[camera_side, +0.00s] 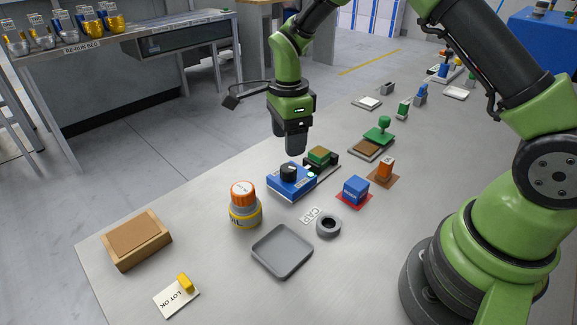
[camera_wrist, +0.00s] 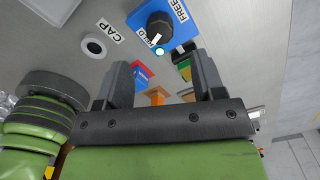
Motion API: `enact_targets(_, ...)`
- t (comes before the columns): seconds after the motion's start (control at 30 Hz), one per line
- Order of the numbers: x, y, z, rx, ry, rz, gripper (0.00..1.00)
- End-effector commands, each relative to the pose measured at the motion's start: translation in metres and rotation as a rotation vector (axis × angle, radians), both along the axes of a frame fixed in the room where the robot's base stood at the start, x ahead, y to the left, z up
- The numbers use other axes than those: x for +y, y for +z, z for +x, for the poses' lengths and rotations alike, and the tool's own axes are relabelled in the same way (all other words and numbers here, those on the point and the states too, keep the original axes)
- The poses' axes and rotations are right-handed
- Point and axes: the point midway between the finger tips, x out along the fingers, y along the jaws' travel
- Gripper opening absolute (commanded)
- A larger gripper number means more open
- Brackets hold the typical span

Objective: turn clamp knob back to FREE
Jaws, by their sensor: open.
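The black clamp knob (camera_side: 288,170) sits on a blue box (camera_side: 299,184) on the table. In the wrist view the knob (camera_wrist: 159,27) is near the top, with the FREE label (camera_wrist: 179,10) on one side and a partly readable HELD label (camera_wrist: 141,33) on the other. A pale mark on the knob lies on its lower side, nearer the HELD label. A small pale light (camera_wrist: 160,51) shows beside it. My gripper (camera_side: 294,151) hangs above the box, apart from the knob. In the wrist view its two fingers (camera_wrist: 162,72) are open and empty.
A dark fixture with a green-topped block (camera_side: 319,155) adjoins the blue box. An orange-capped jar (camera_side: 243,193), a grey ring (camera_side: 328,226) by the CAP label, a grey tray (camera_side: 282,271), a blue block (camera_side: 356,190) and an orange block (camera_side: 385,168) stand nearby.

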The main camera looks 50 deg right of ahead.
Motion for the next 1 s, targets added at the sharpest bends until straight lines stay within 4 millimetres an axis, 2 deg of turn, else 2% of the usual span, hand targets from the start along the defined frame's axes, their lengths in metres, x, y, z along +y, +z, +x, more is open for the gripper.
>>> enact_targets(0.2, 0.0, -0.043, -0.001, 0.005, 0.001, 0.001, 0.63)
enact_targets(0.4, 0.0, -0.07, -0.001, 0.003, 0.002, 0.001, 0.63)
enact_targets(0.53, 0.0, -0.077, -0.001, 0.001, 0.001, 0.002, 0.63)
enact_targets(0.8, 0.0, -0.078, 0.0, 0.0, 0.002, 0.001, 0.63)
enact_targets(1.0, 0.0, -0.078, 0.0, 0.0, 0.002, 0.001, 0.17)
